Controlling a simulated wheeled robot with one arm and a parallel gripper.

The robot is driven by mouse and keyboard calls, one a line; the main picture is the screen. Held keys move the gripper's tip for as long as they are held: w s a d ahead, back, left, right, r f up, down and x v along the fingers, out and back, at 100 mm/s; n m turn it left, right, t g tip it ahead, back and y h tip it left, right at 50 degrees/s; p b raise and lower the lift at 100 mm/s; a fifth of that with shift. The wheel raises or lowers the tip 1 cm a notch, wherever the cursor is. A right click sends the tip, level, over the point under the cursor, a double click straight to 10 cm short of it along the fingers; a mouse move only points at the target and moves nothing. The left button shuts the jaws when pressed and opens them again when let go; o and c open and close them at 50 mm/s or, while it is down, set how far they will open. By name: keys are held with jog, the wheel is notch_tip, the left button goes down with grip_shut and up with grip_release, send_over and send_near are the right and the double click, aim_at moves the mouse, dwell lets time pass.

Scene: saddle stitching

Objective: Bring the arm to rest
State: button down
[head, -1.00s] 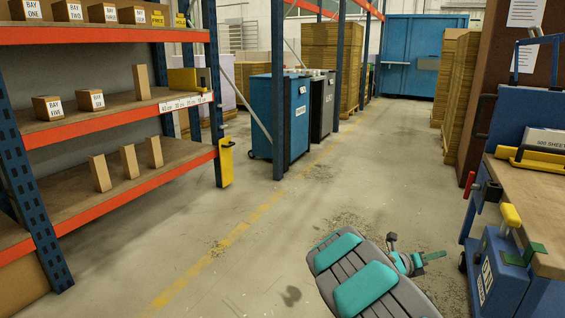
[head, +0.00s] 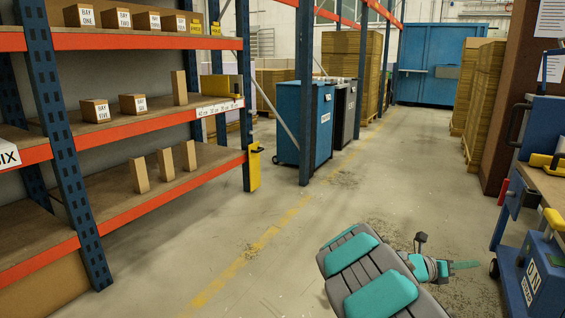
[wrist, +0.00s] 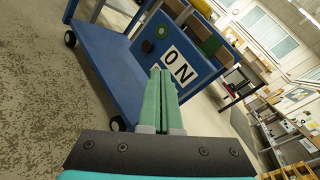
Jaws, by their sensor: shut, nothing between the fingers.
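My gripper (head: 466,265) is at the lower right of the head view, at the end of my grey and teal arm, out over the open floor. Its green fingers also show in the wrist view (wrist: 163,100), pressed together and empty. Behind them in the wrist view is a blue cart (wrist: 115,60) with a white "ON" label. The gripper appears apart from the cart. The cart's blue box also shows at the right edge of the head view (head: 540,275).
A rack with orange beams (head: 130,222) holds boxes and upright blocks on the left. Blue (head: 302,125) and dark cabinets and cardboard stacks (head: 486,105) stand farther back. A blue container (head: 440,65) stands at the far end. The floor aisle (head: 370,170) between is clear.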

jog(key=s+a+r+m+g+y+p, duration=0.1)
jog(key=s+a+r+m+g+y, duration=0.15)
jog(key=s+m, duration=0.35)
jog(key=s+a+r+m+g+y, duration=0.1)
jog(key=s+a+r+m, duration=0.1)
jog(key=s+r+m, duration=0.45)
jog(key=s+a+m+g+y+p, duration=0.1)
jog(key=s+a+m+g+y, duration=0.15)
jog(key=s, duration=0.65)
jog(key=s+a+f+m+y+p, duration=0.1)
jog(key=s+a+m+y, duration=0.2)
jog(key=s+a, duration=0.3)
jog(key=s+a+f+m+t+y, duration=0.1)
jog(key=s+a+m+y, duration=0.3)
jog(key=a, duration=1)
jog(key=s+a+f+m+t+y+p, duration=0.1)
jog(key=s+a+m+y, duration=0.3)
jog(key=s+a, duration=0.3)
jog(key=a, duration=0.3)
jog(key=shift+s+a+f+p, duration=0.15)
jog(key=shift+s+a+p, duration=0.05)
jog(key=shift+s+p, duration=0.1)
